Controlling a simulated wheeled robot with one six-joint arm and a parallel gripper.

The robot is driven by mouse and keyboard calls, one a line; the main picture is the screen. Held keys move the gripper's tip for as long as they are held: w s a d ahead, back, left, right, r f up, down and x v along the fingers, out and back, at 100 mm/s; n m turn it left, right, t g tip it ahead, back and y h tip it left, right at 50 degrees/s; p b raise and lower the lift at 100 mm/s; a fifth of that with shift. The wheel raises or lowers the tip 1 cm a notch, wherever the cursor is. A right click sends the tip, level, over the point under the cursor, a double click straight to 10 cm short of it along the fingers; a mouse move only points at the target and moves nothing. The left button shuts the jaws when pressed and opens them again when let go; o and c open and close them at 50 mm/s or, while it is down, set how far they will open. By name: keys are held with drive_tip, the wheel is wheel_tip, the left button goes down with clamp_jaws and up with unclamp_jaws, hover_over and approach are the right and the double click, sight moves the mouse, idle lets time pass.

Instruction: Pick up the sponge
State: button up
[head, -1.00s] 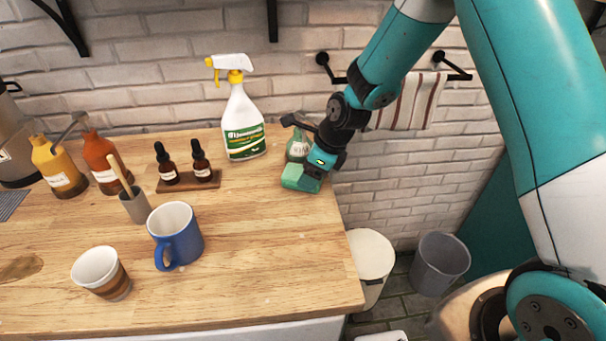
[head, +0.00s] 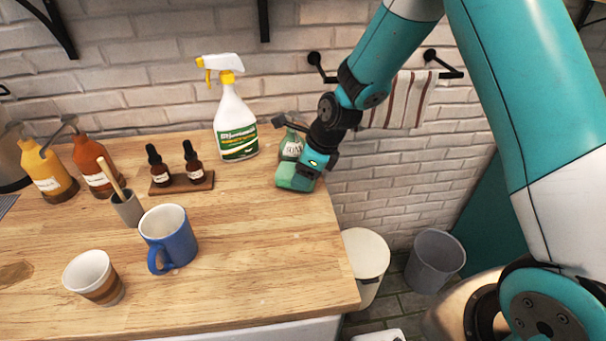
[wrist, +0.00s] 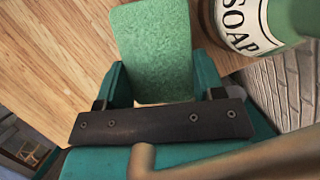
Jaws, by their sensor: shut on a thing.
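The green sponge (head: 292,178) is at the right back of the wooden counter in the head view. In the wrist view the sponge (wrist: 155,45) lies between the two teal fingers of my gripper (wrist: 163,82), which is shut on it. In the head view my gripper (head: 308,174) reaches down from the right, and its fingertips are partly hidden. I cannot tell whether the sponge is touching the counter or just above it.
A green soap bottle (head: 292,146) stands right behind the sponge; its label shows in the wrist view (wrist: 238,25). A white spray bottle (head: 236,125) stands to the left. The counter's right edge is close. The counter's front right (head: 270,270) is clear.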

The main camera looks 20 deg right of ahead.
wheel_tip(320, 180, up, 6)
drive_tip(key=shift+f+b, duration=0.1)
drive_tip(key=shift+b, duration=0.3)
drive_tip(key=shift+s+a+r, duration=0.15)
drive_tip(key=shift+s+r, duration=0.05)
drive_tip(key=shift+s, duration=0.3)
drive_tip(key=s+a+b, duration=0.1)
drive_tip(key=s, duration=0.4)
drive_tip(key=s+a+b, duration=0.1)
drive_tip(key=s+b, duration=0.1)
drive_tip(key=s, duration=0.4)
drive_tip(key=s+a+b, duration=0.1)
drive_tip(key=s+b, duration=0.1)
drive_tip(key=s, duration=0.3)
drive_tip(key=shift+s+a+f, duration=0.15)
drive_tip(key=shift+f, duration=0.15)
drive_tip(key=s+b, duration=0.2)
drive_tip(key=b, duration=0.1)
drive_tip(key=shift+a+r, duration=0.15)
drive_tip(key=shift+r, duration=0.2)
drive_tip(key=shift+o, duration=0.8)
drive_tip(key=shift+c, duration=0.3)
